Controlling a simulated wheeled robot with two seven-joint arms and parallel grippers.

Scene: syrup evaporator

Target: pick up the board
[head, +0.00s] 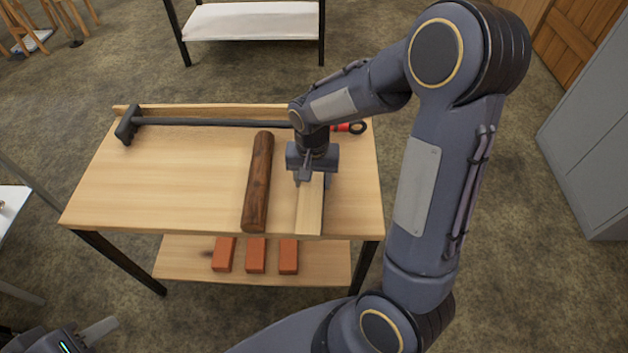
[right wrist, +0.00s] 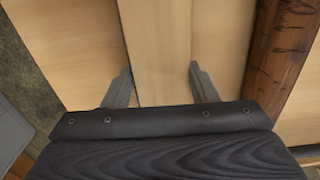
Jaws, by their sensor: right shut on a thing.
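The board (head: 309,212) is a pale, flat wooden plank on the workbench, just right of a dark round log. It also shows in the right wrist view (right wrist: 158,35), running away between the fingers. My right gripper (head: 312,178) points down over the far part of the board and is shut on it, one finger at each long edge; the fingers also show in the right wrist view (right wrist: 159,75). The gripper hides the board's far end. I cannot tell whether the board touches the bench top. My left gripper (head: 88,335) shows only partly at the bottom left corner.
The dark log (head: 257,182) lies close left of the board. A long-handled black tool (head: 215,121) lies along the bench's back edge. Several red bricks (head: 255,255) sit on the lower shelf. The bench's left half (head: 165,175) is clear.

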